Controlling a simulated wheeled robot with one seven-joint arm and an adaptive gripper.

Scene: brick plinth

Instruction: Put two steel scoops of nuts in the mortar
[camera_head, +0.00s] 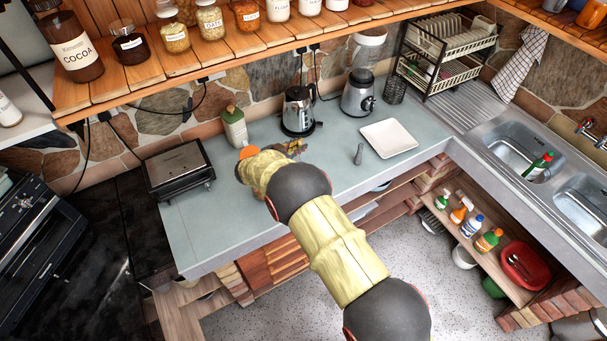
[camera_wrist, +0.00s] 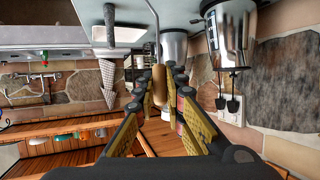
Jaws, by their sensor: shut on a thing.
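My gripper (camera_wrist: 159,80) is shut on the brown handle of a thin-stemmed tool, likely the steel scoop (camera_wrist: 157,72). Its metal stem runs to the top edge of the wrist view, so its bowl is out of sight there. In the head view my gripper (camera_head: 292,149) is small, over the counter in front of the kettle, and partly hidden by my arm. A grey pestle-like piece (camera_head: 359,154) stands on the counter to its right; it also shows in the wrist view (camera_wrist: 110,25). I cannot make out the mortar or the nuts; my arm covers part of the counter.
A kettle (camera_head: 298,112) and a steel appliance (camera_head: 358,95) stand behind my gripper. A green-and-white bottle (camera_head: 235,128) stands at the back. A jar shelf (camera_head: 200,58) overhangs the rear.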

